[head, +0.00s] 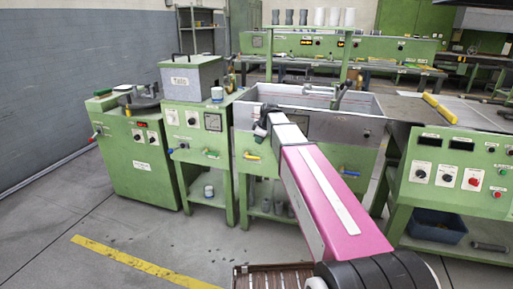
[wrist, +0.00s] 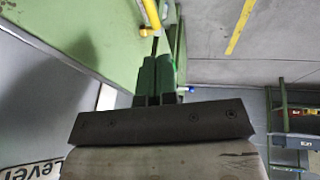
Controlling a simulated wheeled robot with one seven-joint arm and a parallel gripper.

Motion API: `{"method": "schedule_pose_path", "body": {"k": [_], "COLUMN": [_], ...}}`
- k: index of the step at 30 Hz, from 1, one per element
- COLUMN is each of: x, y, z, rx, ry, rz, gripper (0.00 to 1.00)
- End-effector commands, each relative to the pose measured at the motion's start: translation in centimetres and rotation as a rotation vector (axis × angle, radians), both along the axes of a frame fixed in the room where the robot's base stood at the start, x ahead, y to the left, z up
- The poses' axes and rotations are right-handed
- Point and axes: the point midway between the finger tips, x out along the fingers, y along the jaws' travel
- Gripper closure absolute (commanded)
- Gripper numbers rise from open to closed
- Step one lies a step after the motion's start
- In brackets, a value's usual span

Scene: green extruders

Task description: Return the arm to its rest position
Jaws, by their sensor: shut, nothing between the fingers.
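My arm (head: 335,200) stretches forward from the bottom of the head view, pink with a pale strip. My gripper (head: 262,125) is at its far end, in front of the green machine with the grey open tank (head: 300,97). It is small and dark there, so its fingers are hard to make out. In the wrist view my gripper (wrist: 160,68) shows two dark fingers close together, shut and empty. A green panel (wrist: 75,45) fills the upper left, with a yellow-and-white handle (wrist: 151,17) near the fingertips. I cannot tell whether they touch.
Green machines stand left (head: 140,150) and right (head: 455,170) of the tank machine, with a grey box (head: 190,77) on one. A blue bin (head: 437,222) sits under the right bench. Open floor (head: 75,225) with a yellow line (head: 140,262) lies at front left.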

Motion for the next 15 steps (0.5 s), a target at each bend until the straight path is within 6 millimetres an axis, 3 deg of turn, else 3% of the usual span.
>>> {"method": "schedule_pose_path", "body": {"k": [3,9,13,15], "x": [-0.6,-1.2,-2.9,-4.7], "y": [-0.6,-1.1,-1.9,-2.7], "z": [1.6,2.5,0.8,-1.3], "rx": [0.000,0.001,0.004,0.008], "ry": [-0.002,0.002,0.035,0.073], "rz": [0.000,-0.004,-0.067,-0.141], "gripper": [1.00,1.00,1.00,1.00]}}
